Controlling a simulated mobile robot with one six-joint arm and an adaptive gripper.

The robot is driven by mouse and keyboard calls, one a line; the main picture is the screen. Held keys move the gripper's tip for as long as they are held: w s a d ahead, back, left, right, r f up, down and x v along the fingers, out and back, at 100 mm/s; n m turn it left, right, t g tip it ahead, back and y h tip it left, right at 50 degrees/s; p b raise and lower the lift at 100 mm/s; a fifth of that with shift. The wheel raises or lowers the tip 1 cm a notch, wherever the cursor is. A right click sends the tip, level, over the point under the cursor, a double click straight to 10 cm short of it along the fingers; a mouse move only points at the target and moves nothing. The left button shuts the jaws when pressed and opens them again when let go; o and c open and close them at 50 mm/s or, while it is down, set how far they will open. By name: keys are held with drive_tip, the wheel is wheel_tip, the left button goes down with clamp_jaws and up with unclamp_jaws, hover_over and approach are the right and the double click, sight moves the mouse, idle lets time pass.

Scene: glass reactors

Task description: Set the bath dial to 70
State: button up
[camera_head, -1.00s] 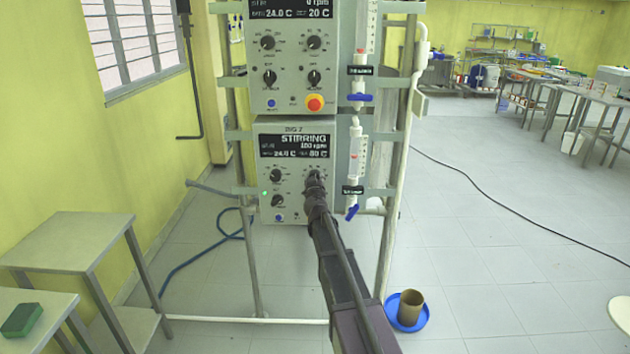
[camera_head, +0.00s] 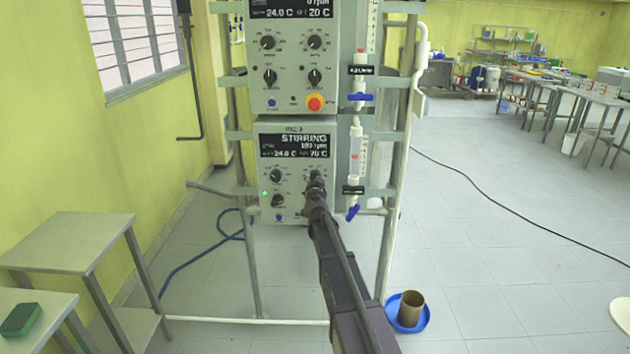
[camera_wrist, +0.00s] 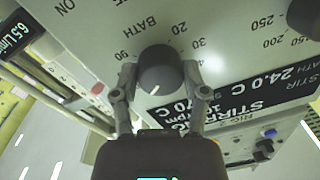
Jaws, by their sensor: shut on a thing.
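The bath dial (camera_wrist: 160,72) is a dark round knob with a white pointer line, on the grey lower control box (camera_head: 296,208). The word BATH and numbers such as 20, 30, 40 and 90 show around it. My gripper (camera_wrist: 159,76) is shut on the dial, one finger on each side. In the head view my gripper (camera_head: 316,184) covers most of the dial. The lower display (camera_head: 294,146) reads STIRRING, 24.0 C and 70 C. It also shows upside down in the wrist view (camera_wrist: 240,90).
Another control box (camera_head: 292,58) sits above, with knobs and a red-orange button (camera_head: 315,103). A glass column with a blue valve (camera_head: 353,212) stands just right of the lower box. A blue dish (camera_head: 422,322) with a brown cup is on the floor.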

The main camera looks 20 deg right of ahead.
idle(0.3)
drive_tip(key=o, duration=1.1)
drive_tip(key=shift+o, duration=0.2)
drive_tip(key=v, duration=1.2)
drive_tip(key=shift+m, duration=0.3)
